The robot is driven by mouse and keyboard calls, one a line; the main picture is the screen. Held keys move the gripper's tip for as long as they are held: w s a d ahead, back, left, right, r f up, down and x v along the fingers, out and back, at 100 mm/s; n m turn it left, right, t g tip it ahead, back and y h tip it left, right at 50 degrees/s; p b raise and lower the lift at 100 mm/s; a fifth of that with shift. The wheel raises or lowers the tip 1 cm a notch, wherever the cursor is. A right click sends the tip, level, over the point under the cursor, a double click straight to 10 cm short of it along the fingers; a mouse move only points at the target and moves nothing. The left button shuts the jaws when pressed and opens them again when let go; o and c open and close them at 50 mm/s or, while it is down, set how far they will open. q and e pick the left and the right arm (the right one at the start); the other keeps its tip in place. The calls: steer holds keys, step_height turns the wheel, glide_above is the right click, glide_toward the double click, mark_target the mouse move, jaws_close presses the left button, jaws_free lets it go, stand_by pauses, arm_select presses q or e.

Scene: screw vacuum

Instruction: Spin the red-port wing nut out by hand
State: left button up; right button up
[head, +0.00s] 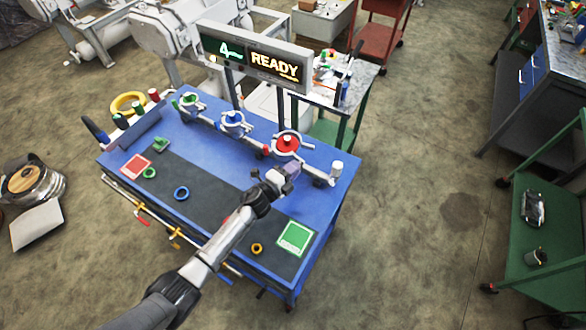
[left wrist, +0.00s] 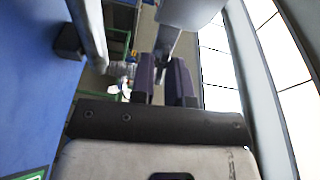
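The red port (head: 286,143), a red disc inside a pale ring clamp, stands at the right end of the pipe row on the blue table (head: 335,155). My left gripper (head: 291,170) is just below and in front of this clamp in the head view. In the left wrist view, its two purple-grey fingers (left wrist: 163,82) stand apart with a narrow gap. A thin grey piece shows at the gap, but I cannot tell whether they grip it. I cannot make out the wing nut, which may be hidden by the gripper. My right gripper is not in view.
The blue port (head: 232,119) and green port (head: 189,100) stand farther left along the pipe. A display (head: 256,55) reading READY rises behind. A green pad (head: 294,238), a red pad (head: 136,166) and loose rings lie on the table. The dark mat's middle is mostly clear.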

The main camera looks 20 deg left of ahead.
arm_select(q)
steer(key=shift+o, duration=1.4)
steer(key=v, duration=1.4)
steer(key=shift+p, duration=0.35)
